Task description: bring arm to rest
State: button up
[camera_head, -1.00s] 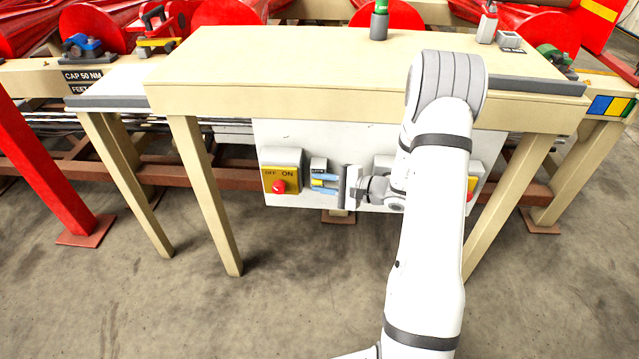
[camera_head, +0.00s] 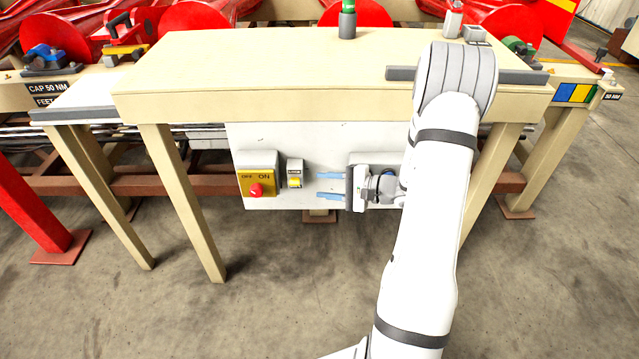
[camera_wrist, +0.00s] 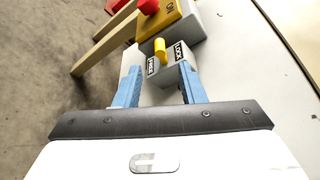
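My gripper (camera_head: 331,185) is in front of the white panel under the beige table, with its blue fingers pointing left. The fingers are apart with nothing between them. In the wrist view my gripper (camera_wrist: 158,88) is open too, and beyond its fingertips is a small grey box with a yellow lever (camera_wrist: 160,48) and labels, one reading LOCK. In the head view this lock box (camera_head: 295,174) is just left of the fingertips, with a gap between. My arm crosses the right part of the table front. Part of the panel behind my arm is hidden.
Left of the lock box is a yellow OFF/ON box with a red button (camera_head: 256,190). The beige table (camera_head: 250,70) stands above, its legs at both sides. A green-topped bottle (camera_head: 347,20) and a grey bar (camera_head: 400,73) are on it. The concrete floor in front is clear.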

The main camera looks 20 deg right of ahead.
dwell(0.3)
jog(key=s+a+r+n+g+h+p, duration=0.2)
jog(key=s+a+r+n+g+p, duration=0.15)
jog(key=s+a+r+g, duration=0.3)
jog(key=s+a+r+n+g+h+p, duration=0.25)
jog(key=s+a+r+n, duration=0.25)
jog(key=s+r, duration=0.4)
jog(key=s+d+r+n+t+h+p, duration=0.1)
jog(key=s+d+r+n+h+p, duration=0.1)
jog(key=r, duration=0.4)
jog(key=s+d+r+n+t+h+p, duration=0.1)
jog(key=s+r+n+h+p, duration=0.2)
jog(key=s+r+h, duration=0.3)
jog(key=shift+d+r+p, duration=0.15)
jog(key=shift+d+p, duration=0.2)
jog(key=shift+p, duration=0.5)
